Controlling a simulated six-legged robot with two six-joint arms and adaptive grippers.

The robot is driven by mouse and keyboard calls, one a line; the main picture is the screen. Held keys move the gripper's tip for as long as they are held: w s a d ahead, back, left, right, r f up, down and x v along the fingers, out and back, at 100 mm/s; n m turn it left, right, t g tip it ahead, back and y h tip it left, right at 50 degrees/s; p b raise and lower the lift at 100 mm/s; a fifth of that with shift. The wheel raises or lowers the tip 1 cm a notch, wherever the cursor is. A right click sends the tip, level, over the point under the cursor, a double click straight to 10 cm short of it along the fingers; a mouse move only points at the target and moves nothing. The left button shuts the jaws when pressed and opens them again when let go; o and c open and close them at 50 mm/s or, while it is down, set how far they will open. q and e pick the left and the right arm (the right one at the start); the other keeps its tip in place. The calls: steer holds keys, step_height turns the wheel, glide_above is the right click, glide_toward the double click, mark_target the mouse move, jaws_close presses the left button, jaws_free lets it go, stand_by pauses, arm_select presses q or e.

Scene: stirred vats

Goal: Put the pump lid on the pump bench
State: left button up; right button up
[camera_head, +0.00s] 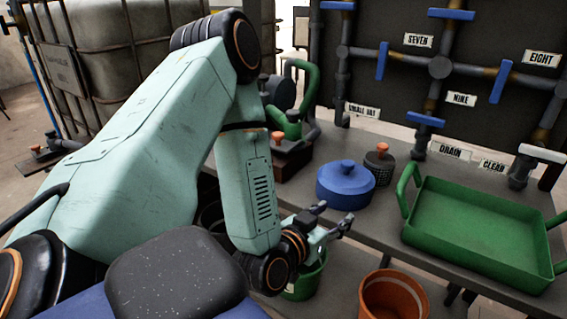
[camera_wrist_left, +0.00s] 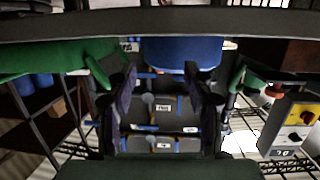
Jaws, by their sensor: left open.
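A round blue lid-like piece (camera_head: 345,187) with a small knob sits on the grey bench (camera_head: 375,232); I take it as the pump lid. In the left wrist view the blue piece (camera_wrist_left: 182,52) is at top centre, just beyond the fingers. My left gripper (camera_head: 332,220) is open and empty, in front of and below the blue piece at the bench's front edge, apart from it in the head view. It also shows in the left wrist view (camera_wrist_left: 165,95). My right gripper is not in view. The pump (camera_head: 290,125), green and dark with orange knobs, is partly hidden behind my left arm.
A dark perforated cup (camera_head: 379,166) with an orange knob stands close behind the blue piece. A green tray (camera_head: 480,232) with handles fills the right of the bench. An orange bucket (camera_head: 394,298) and a green bucket (camera_head: 300,290) are below. Labelled pipes (camera_head: 440,68) stand behind.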

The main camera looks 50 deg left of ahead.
arm_select(q)
steer(key=s+d+f+m+g+h, duration=0.1)
steer(key=s+d+f+g, duration=0.3)
steer(key=s+f, duration=0.3)
steer(key=s+d+f+m+g+h, duration=0.15)
steer(key=s+d+f+g, duration=0.25)
steer(key=f, duration=0.5)
steer(key=s+f+g, duration=0.3)
steer(key=s, duration=0.5)
steer(key=s+d+f+n+g, duration=0.1)
steer(key=s+f+g, duration=0.2)
steer(key=s, duration=0.4)
steer(key=shift+s+g, duration=0.4)
steer(key=shift+g, duration=0.3)
steer(key=shift+f, duration=0.1)
